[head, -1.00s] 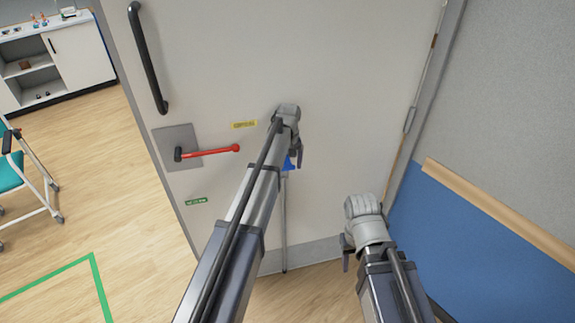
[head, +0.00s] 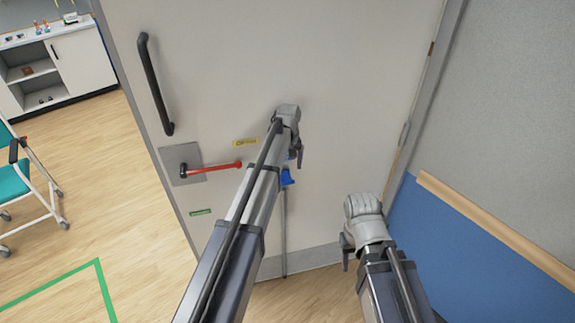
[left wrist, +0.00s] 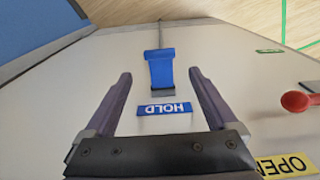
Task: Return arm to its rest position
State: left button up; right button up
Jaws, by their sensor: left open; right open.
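My left gripper (head: 297,158) is in front of the pale door (head: 330,60). In the left wrist view it also shows (left wrist: 158,80), with its two dark fingers spread apart and nothing between them. A blue piece (left wrist: 161,70) on a rod lies beyond the fingertips, above a blue HOLD label (left wrist: 164,108). The blue piece (head: 287,178) also shows just below the left gripper in the head view. My right gripper (head: 346,258) is low, near the door's bottom right; its fingers are mostly hidden behind its wrist, and it holds nothing I can see.
A red lever (head: 212,169) and a black pull handle (head: 155,85) stick out from the door's left part. A blue and grey wall (head: 470,240) with a wooden rail stands close on the right. A teal chair (head: 15,180) is at the left. The wooden floor at lower left is clear.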

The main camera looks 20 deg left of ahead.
pick_arm(q)
jog(key=shift+s+f, duration=0.1)
jog(key=s+d+f+m+b, duration=0.2)
jog(key=s+d+m, duration=0.1)
jog(key=s, duration=0.7)
jog(key=s+d+f+m+b, duration=0.2)
jog(key=s+d, duration=0.4)
jog(key=s, duration=0.5)
jog(key=s+d+f+m+b, duration=0.3)
jog(key=s+d+m, duration=0.1)
jog(key=s, duration=0.7)
jog(key=shift+d+m+g+y, duration=0.3)
jog(key=shift+d+g+y, duration=0.1)
jog(key=shift+d, duration=0.35)
